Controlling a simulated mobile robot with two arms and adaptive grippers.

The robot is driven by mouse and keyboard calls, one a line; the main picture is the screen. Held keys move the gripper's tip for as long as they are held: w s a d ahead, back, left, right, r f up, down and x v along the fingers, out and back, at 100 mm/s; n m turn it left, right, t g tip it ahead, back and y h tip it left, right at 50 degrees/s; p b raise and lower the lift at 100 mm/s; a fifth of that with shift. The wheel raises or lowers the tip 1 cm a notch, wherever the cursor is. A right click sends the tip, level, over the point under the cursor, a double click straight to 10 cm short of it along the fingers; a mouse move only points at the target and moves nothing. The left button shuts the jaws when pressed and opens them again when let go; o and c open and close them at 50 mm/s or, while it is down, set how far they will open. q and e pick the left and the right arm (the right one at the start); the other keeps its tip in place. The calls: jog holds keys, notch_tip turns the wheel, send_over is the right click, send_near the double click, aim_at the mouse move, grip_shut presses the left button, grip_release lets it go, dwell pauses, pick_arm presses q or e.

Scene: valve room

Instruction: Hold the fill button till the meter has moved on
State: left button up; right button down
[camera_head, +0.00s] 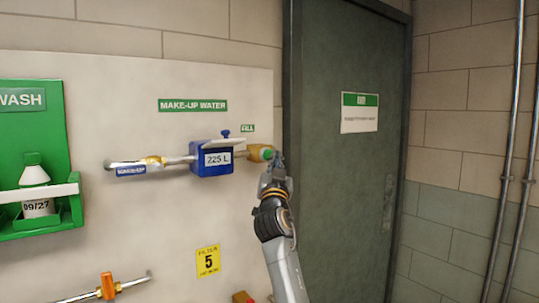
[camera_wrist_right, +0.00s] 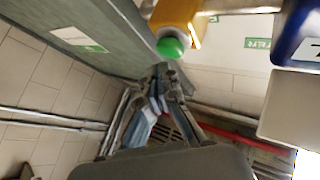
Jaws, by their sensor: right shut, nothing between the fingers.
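The blue meter (camera_head: 211,158) sits on the make-up water pipe and its white face reads 225 L. To its right is a brass-yellow fitting (camera_head: 255,152) with the green fill button (camera_head: 267,154) on its end, under a small FILL label (camera_head: 247,128). My right gripper (camera_head: 277,162) is shut and empty, with its fingertips right at the button. In the right wrist view the green button (camera_wrist_right: 171,47) shows just beyond the shut fingertips (camera_wrist_right: 162,70); I cannot tell whether they touch it. My left gripper is not in view.
A dark green door (camera_head: 345,190) stands just right of the panel. A green wash station with a bottle (camera_head: 35,185) is at the left. An orange-handled valve (camera_head: 107,286) sits low on the panel. Vertical pipes (camera_head: 510,150) run along the right wall.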

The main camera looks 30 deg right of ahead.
jog(key=s+p, duration=0.2)
jog(key=s, duration=0.3)
jog(key=shift+d, duration=0.2)
dwell(0.3)
jog(key=shift+f, duration=0.1)
dwell(0.3)
